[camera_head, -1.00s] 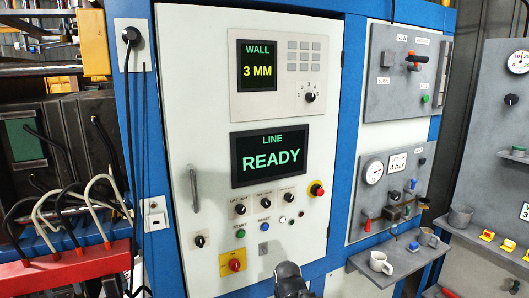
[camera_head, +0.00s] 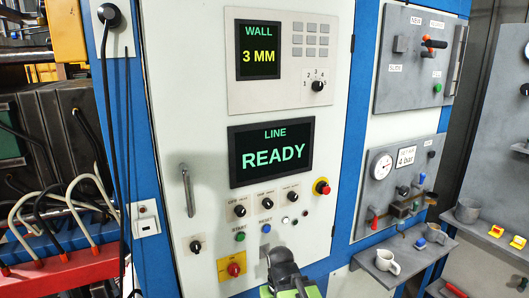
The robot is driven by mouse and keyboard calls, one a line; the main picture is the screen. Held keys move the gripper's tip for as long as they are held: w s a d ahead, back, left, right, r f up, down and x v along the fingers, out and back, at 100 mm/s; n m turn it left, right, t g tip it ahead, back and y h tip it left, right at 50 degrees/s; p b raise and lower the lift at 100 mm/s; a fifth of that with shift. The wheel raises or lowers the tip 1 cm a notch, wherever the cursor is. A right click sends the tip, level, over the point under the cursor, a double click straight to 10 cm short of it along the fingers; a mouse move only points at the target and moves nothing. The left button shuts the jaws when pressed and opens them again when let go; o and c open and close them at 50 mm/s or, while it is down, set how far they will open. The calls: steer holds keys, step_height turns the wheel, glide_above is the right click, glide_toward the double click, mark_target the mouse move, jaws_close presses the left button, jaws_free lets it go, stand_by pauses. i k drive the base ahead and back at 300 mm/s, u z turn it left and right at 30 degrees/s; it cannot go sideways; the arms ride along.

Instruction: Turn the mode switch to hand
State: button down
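The white control cabinet (camera_head: 170,100) fills the middle of the view. A row of three black rotary knobs sits below the LINE READY screen: a left knob (camera_head: 240,211), a middle knob (camera_head: 268,203) and a right knob (camera_head: 292,196). Small labels lie above them, too blurred to read, so I cannot tell which knob is the mode switch. My gripper (camera_head: 283,262) is at the bottom centre, dark, below the knob row and apart from it in the picture. Its fingers are not clear enough to show whether it is open.
A shelf (camera_head: 375,272) with a mug (camera_head: 388,262) juts out at right.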

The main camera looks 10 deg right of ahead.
mark_target(293, 196)
steer(key=z, duration=0.2)
steer(key=k, duration=0.55)
steer(key=u, duration=2.65)
steer(key=k, duration=1.4)
steer(key=z, duration=0.5)
steer(key=i, duration=0.95)
steer(key=u, duration=0.1)
